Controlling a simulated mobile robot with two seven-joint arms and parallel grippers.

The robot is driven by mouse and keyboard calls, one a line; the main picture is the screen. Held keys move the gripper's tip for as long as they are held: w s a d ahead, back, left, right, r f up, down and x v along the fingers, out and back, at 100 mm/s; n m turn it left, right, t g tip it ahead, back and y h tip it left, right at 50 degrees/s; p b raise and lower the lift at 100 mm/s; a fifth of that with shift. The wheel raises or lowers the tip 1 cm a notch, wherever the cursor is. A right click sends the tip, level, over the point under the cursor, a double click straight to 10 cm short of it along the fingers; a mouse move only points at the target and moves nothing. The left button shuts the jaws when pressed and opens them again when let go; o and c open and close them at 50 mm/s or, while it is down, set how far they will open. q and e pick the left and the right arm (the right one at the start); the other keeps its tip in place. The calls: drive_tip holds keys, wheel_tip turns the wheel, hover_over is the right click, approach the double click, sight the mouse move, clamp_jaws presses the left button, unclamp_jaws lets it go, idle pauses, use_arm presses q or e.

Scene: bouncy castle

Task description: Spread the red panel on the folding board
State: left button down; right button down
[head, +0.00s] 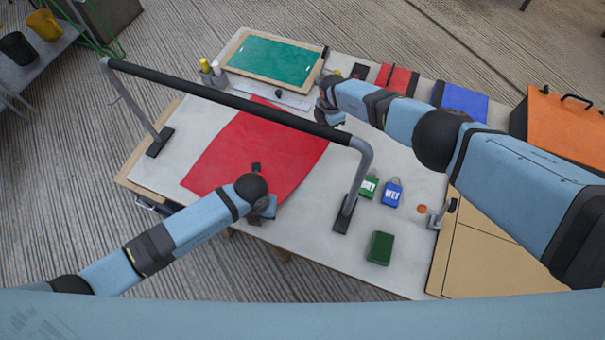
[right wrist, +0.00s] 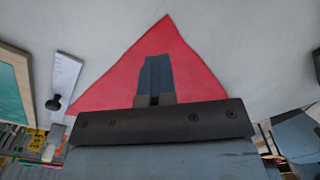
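The red panel (head: 250,150) lies broadly flat on the pale grey-white top of the table (head: 335,215), passing beneath a black bar. I cannot tell which surface is the folding board. My left gripper (head: 262,205) is at the panel's near edge; its fingers are mostly hidden by the wrist, so its opening and any contact are unclear. My right gripper (head: 332,115) is near the panel's far right edge. In the right wrist view its fingers (right wrist: 156,78) look closed together in front of the red panel (right wrist: 195,75), with no cloth clearly between them.
A black bar (head: 225,98) on metal legs spans the table above the panel. A green sheet in a wooden frame (head: 272,60) lies at the back. Green and blue labelled weights (head: 392,192), a dark green block (head: 380,248) and an orange box (head: 565,130) are on the right.

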use_arm(q)
drive_tip(key=shift+r, duration=0.1)
use_arm(e)
drive_tip(key=shift+r, duration=0.1)
drive_tip(key=c, duration=0.7)
unclamp_jaws()
use_arm(q)
unclamp_jaws()
drive_tip(key=shift+r+p, duration=1.15)
drive_tip(key=shift+r, duration=0.25)
use_arm(e)
drive_tip(key=shift+r, duration=1.2)
use_arm(q)
drive_tip(key=shift+r, duration=1.35)
